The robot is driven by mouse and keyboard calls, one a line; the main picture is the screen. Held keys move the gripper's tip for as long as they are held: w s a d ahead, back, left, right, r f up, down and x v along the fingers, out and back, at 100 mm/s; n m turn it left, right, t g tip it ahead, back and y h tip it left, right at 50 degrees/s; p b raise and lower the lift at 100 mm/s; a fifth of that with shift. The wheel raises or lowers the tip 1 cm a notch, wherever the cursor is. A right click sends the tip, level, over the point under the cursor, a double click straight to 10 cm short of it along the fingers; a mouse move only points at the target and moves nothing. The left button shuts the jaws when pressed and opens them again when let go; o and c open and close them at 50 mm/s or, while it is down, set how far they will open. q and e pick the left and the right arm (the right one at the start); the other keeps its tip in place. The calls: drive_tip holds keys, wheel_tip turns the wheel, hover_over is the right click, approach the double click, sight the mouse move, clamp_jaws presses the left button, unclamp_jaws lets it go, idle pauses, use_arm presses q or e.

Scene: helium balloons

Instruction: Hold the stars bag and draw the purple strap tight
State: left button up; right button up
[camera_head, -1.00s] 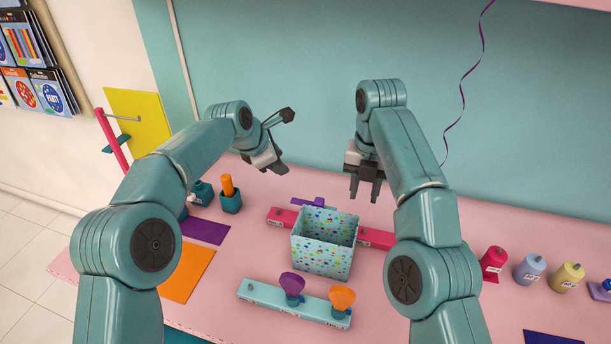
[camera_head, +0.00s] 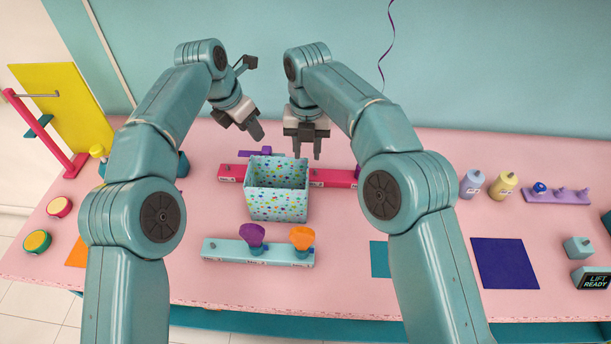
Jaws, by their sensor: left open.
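The patterned open-topped bag (camera_head: 277,206) stands upright on the pink table, multicoloured marks on pale blue. I cannot clearly make out stars. My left gripper (camera_head: 243,128) is open and empty, behind and left of the bag, apart from it. My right gripper (camera_head: 307,152) is open, fingers pointing down above the bag's back right rim, with nothing between them. A small purple piece (camera_head: 258,152) shows behind the bag; I cannot tell whether it is the strap.
A red bar (camera_head: 335,177) passes behind the bag. Bottles (camera_head: 470,184) and a purple pegged rack (camera_head: 557,195) stand at the right. A dark blue mat (camera_head: 504,262) lies front right. A purple ribbon (camera_head: 390,40) hangs at the back wall.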

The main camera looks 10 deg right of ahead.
sight(307, 178)
wheel_tip(307, 178, down, 11)
idle(0.3)
drive_tip(key=shift+r, duration=0.1)
clamp_jaws()
idle(1.2)
